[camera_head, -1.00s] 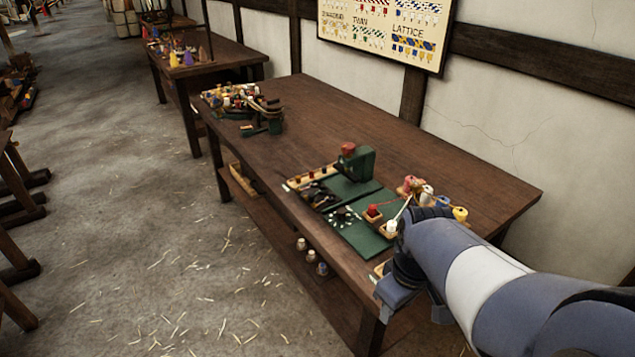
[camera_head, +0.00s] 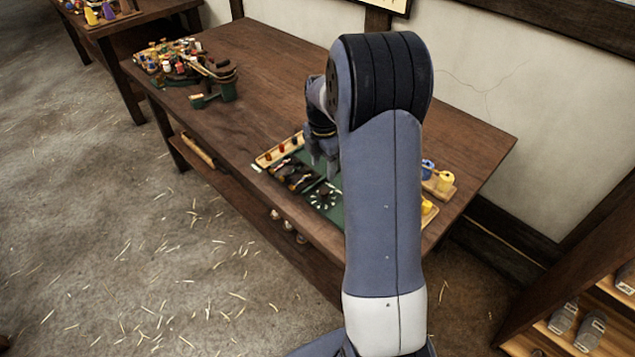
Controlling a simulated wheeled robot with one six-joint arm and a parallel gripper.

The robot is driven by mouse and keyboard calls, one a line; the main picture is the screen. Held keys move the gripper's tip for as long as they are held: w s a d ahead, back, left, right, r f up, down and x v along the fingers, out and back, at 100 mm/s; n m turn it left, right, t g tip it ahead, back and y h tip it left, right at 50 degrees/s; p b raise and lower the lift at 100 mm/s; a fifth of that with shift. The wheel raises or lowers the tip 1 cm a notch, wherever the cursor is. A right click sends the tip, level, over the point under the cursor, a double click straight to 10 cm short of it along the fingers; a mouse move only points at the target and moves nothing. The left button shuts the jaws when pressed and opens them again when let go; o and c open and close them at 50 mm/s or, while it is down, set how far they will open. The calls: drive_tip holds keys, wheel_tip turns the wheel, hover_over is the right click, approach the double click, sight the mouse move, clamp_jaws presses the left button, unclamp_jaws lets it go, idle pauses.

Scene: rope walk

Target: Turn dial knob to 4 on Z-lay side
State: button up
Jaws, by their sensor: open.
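The dial (camera_head: 323,197) is a dark disc ringed with small white marks on a green board (camera_head: 337,213) at the front edge of the workbench. Its numbers, its setting and any Z-lay label are too small to read. My gripper (camera_head: 323,165) points down over the bench, just beyond the dial in the picture, with its fingers apart and nothing seen between them. I cannot tell its height above the board. My arm hides the right part of the board and the green block behind it.
A wooden strip with red pieces (camera_head: 279,150) and dark tools (camera_head: 297,175) lie left of the dial. Yellow and blue spools (camera_head: 436,178) stand to the right of my arm. A cluttered rack (camera_head: 185,65) is at the bench's far left; the bench middle (camera_head: 255,80) is clear.

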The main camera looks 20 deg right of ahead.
sight(323, 191)
wheel_tip(323, 191, down, 9)
drive_tip(key=shift+s+f+p, duration=0.1)
drive_tip(key=shift+f+p, duration=0.1)
drive_tip(key=shift+p, duration=0.3)
drive_tip(key=c, duration=1)
drive_tip(key=shift+o, duration=0.2)
